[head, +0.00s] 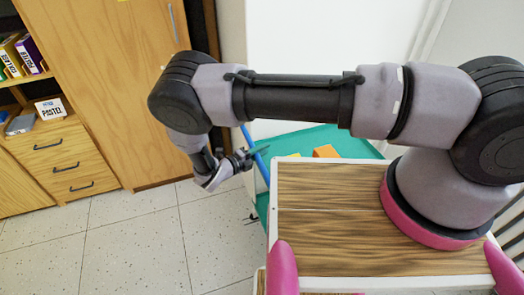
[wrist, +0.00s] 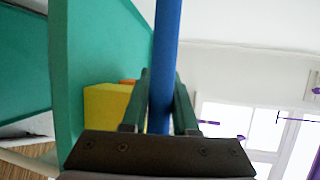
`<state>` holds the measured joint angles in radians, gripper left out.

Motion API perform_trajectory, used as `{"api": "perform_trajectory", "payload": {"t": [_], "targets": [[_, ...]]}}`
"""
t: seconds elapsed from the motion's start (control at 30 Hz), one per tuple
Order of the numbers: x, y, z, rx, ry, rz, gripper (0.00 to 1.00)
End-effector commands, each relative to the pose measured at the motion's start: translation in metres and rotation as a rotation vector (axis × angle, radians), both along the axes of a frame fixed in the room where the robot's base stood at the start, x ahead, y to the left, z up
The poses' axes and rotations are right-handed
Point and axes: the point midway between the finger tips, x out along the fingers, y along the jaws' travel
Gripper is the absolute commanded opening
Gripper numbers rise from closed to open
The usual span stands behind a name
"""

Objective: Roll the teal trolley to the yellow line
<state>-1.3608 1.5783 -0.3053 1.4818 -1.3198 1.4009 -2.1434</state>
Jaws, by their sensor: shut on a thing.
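The teal trolley (head: 345,139) shows in the head view beyond my wood-topped base, which hides much of it. Its blue handle bar (head: 262,172) runs along its left side. My gripper (head: 256,156) is shut on this bar. In the wrist view the blue bar (wrist: 165,55) passes between the two fingers of my gripper (wrist: 159,105), and a teal wall (wrist: 66,70) of the trolley is close on the left. An orange thing (head: 326,151) and a yellow block (wrist: 106,112) are at the trolley. The yellow line is not seen in either view.
A wooden cabinet (head: 110,75) stands at the left, beside drawers (head: 62,160) and shelves with boxes (head: 28,55). The tiled floor (head: 130,240) at the lower left is clear. A white wall (head: 320,60) rises behind the trolley. The wrist view shows a window (wrist: 265,130).

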Motion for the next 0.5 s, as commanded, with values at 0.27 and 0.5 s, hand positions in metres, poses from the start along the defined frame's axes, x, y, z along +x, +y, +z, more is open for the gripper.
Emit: {"api": "perform_trajectory", "payload": {"t": [0.27,0.5], "targets": [[-0.0012,0.0000,-0.0012,-0.001,0.003,0.001,0.00],[-0.0006,0.0000,-0.0008,-0.001,0.002,0.000,0.57]]}}
